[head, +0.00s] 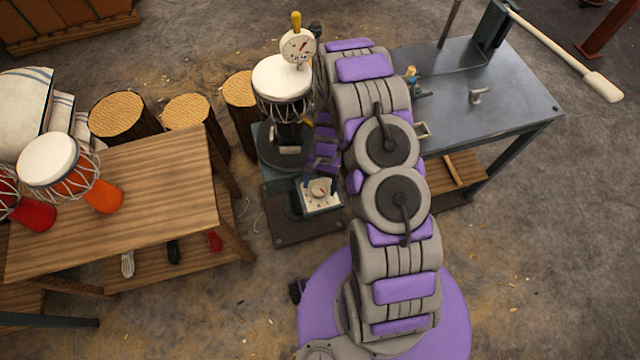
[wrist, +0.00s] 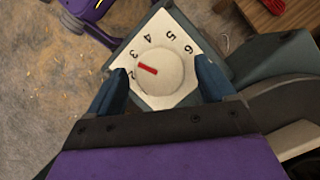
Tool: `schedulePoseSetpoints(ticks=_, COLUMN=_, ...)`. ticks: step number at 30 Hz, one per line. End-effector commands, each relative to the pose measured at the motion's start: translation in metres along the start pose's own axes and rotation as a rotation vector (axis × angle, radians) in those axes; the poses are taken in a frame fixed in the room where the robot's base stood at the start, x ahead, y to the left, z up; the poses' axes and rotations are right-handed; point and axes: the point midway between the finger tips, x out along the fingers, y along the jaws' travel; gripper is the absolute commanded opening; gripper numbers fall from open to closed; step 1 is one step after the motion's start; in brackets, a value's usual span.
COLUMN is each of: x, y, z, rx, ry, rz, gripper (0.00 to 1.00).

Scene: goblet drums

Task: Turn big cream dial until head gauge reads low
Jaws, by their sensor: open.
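The big cream dial (wrist: 160,72) is round with a red pointer line and sits on a cream numbered plate (wrist: 186,30). In the wrist view the red line points toward the numbers 2 and 3. In the head view the dial (head: 319,189) is on the front of the drum stand. My gripper (wrist: 162,82) is open, its two blue fingers on either side of the dial; I cannot tell whether they touch it. The head gauge (head: 298,46) is a round white face above the drum (head: 283,78); its dark needle is too small to read exactly.
A wooden table (head: 130,190) with drums stands at left, with log stools (head: 125,115) behind it. A grey metal workbench (head: 490,95) with a long-handled lever (head: 565,52) is at right. The floor at the lower right is clear.

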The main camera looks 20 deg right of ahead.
Motion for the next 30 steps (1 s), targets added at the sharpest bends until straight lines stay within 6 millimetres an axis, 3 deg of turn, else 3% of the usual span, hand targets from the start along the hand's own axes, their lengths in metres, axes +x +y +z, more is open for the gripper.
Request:
schedulePoseSetpoints(ticks=8, x=0.001, y=0.0, z=0.0001, rx=0.0, ry=0.0, rz=0.0, gripper=0.83)
schedulePoseSetpoints(ticks=25, x=0.001, y=-0.0001, z=0.0001, rx=0.001, ry=-0.001, rz=0.0, gripper=0.29)
schedulePoseSetpoints(ticks=30, x=0.0006, y=-0.0001, z=0.0004, rx=0.008, ry=-0.001, rz=-0.004, gripper=0.28)
